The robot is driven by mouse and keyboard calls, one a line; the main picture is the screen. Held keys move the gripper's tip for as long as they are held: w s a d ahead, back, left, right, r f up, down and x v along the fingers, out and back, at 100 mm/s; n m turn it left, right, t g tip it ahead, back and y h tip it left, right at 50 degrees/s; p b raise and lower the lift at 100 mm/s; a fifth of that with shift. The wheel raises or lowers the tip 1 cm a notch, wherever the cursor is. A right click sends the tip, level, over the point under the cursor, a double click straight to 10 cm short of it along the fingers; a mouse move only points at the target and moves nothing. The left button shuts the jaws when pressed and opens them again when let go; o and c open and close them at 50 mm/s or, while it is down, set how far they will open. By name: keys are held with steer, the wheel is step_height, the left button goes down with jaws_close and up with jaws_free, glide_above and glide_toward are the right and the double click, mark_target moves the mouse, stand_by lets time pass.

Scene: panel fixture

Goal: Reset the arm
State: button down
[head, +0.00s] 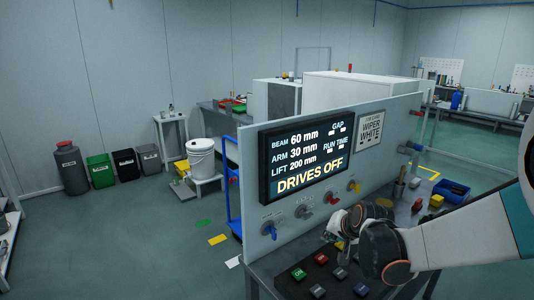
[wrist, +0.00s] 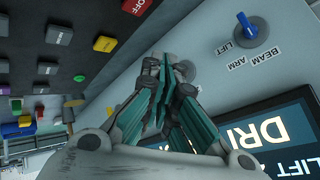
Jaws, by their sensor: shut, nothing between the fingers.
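The panel's display (head: 306,160) reads BEAM 60 mm, ARM 30 mm, LIFT 200 mm and DRIVES OFF. Below it are a blue-handled selector (head: 269,230), a grey knob (head: 303,211), a red knob (head: 331,198) and a yellow knob (head: 354,186). The blue selector shows in the wrist view (wrist: 247,24) beside LIFT, ARM and BEAM labels. My gripper (head: 338,226) is in front of the panel's lower right, above the button desk. Its teal fingers (wrist: 166,68) are shut and empty in the wrist view. They hide part of the panel; whether they touch it I cannot tell.
The desk holds a green ON button (head: 299,273), a red button (head: 321,258) and several others. A blue bin (head: 455,190) and a cup of tools (head: 398,190) sit on the right. A blue cart (head: 233,195) stands left of the panel. The floor at left is mostly open.

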steer(key=s+a+r+n, duration=0.1)
steer(key=s+r, duration=0.3)
steer(key=s, duration=0.3)
steer(key=s+r+n, duration=0.2)
steer(key=s+r, duration=0.2)
steer(key=s, duration=0.3)
steer(key=s+n+g+h, duration=0.1)
steer(key=s+n, duration=0.1)
steer(key=s, duration=1.4)
steer(key=shift+d+n+g+h, duration=0.25)
steer(key=shift+n+g+h, duration=0.05)
steer(key=shift+n, duration=0.1)
steer(key=shift+s, duration=0.1)
